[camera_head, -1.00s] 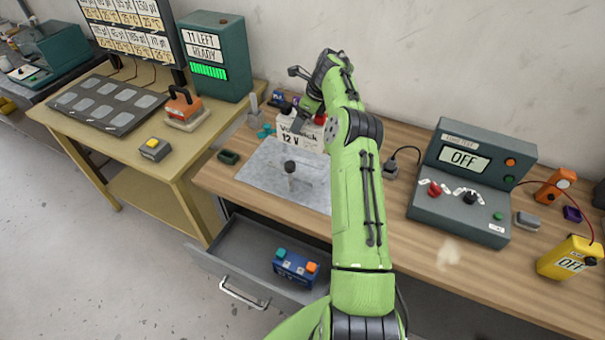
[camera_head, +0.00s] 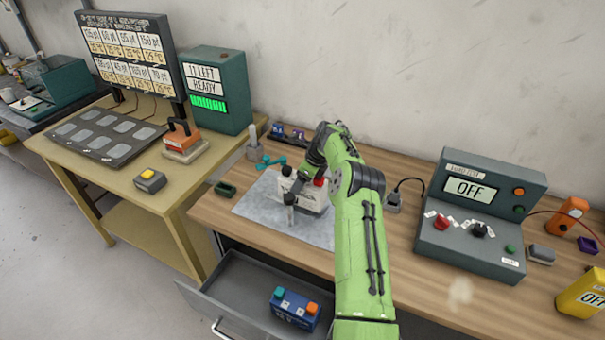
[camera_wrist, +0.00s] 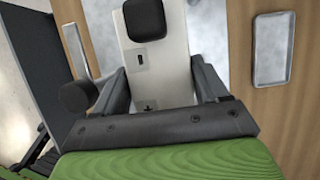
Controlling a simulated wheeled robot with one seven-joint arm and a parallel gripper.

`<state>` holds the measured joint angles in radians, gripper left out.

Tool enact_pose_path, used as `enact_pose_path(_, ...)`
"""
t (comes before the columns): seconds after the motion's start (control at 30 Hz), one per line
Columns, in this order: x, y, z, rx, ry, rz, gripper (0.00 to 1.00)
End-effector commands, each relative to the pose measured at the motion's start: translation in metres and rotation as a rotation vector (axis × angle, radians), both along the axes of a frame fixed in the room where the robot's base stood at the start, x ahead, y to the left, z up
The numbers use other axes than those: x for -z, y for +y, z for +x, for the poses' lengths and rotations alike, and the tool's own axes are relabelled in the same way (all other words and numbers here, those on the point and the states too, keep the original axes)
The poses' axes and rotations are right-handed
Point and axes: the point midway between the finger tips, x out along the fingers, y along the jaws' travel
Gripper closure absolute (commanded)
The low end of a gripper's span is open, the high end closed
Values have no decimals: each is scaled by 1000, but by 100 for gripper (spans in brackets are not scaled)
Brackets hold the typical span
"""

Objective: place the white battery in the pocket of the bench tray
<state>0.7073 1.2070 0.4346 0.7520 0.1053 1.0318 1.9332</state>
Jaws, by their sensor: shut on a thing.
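The white battery (camera_head: 312,198), with a red cap and a dark cap, is at the grey sheet-like bench tray (camera_head: 262,207) in the head view. My gripper (camera_head: 303,184) is shut on it from above. In the wrist view the battery (camera_wrist: 160,62) shows a black cap and a plus mark between my gripper's fingers (camera_wrist: 160,88). A dark-knobbed post (camera_head: 289,208) stands in front of the battery; a dark round knob also shows left of my fingers in the wrist view. I cannot tell whether the battery's underside touches the tray. The pocket is not clearly visible.
An open drawer (camera_head: 238,278) below holds a blue battery (camera_head: 293,308). A grey tester (camera_head: 472,225) reading OFF stands right. A dark green small box (camera_head: 225,189) lies left of the tray.

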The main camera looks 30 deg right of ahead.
Motion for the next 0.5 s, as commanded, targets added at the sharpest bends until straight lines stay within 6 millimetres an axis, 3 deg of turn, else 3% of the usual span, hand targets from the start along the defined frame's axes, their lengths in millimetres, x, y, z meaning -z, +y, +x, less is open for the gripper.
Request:
enact_pose_path(0.2, 20, -1, 2, 0, -11, -5, 100)
enact_pose_path(0.43, 21, -1, 2, 0, -11, -5, 100)
enact_pose_path(0.47, 27, 0, 0, 0, 0, 0, 24)
enact_pose_path(0.5, 27, 0, 0, 0, 0, 0, 17)
